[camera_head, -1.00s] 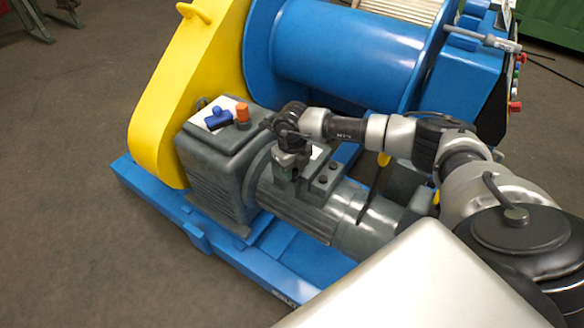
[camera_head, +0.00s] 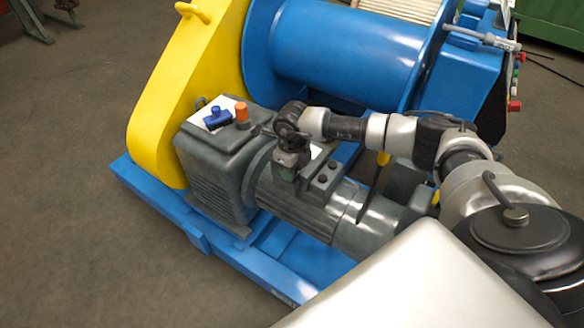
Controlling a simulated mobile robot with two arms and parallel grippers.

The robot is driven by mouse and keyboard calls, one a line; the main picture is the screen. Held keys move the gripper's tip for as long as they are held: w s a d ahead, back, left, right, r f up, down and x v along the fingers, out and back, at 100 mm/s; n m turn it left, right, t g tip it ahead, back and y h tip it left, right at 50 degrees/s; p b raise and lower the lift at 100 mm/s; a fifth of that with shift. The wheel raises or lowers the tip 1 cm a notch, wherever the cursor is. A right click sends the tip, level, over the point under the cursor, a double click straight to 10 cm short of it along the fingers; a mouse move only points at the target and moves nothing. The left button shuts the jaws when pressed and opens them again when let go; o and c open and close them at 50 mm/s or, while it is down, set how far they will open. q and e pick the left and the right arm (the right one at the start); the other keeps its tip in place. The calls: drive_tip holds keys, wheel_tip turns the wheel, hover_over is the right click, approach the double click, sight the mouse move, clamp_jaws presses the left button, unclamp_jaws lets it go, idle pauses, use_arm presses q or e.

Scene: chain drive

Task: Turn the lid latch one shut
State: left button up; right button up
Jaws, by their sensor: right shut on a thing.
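My right gripper (camera_head: 287,174) points down at the near-left end of the terminal box (camera_head: 327,177) on top of the grey motor (camera_head: 310,208). Its jaws are shut on a small part there, which I take to be lid latch one. The wrist and fingers hide most of that latch, so its angle cannot be told. A white patch shows behind the wrist, and dark round knobs stand on the box to the right of the gripper. My left gripper is not in view.
A grey gearbox (camera_head: 212,165) with a blue valve-like handle (camera_head: 215,118) and an orange cap (camera_head: 241,111) stands left of the gripper. The yellow chain guard (camera_head: 190,75) and blue drum (camera_head: 345,50) rise behind. Open floor (camera_head: 70,200) lies at left.

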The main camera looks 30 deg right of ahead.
drive_tip(key=o, duration=0.5)
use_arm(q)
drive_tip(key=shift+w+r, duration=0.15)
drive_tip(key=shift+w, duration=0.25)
use_arm(e)
drive_tip(key=o, duration=0.4)
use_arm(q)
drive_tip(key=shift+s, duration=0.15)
use_arm(e)
drive_tip(key=shift+o, duration=0.2)
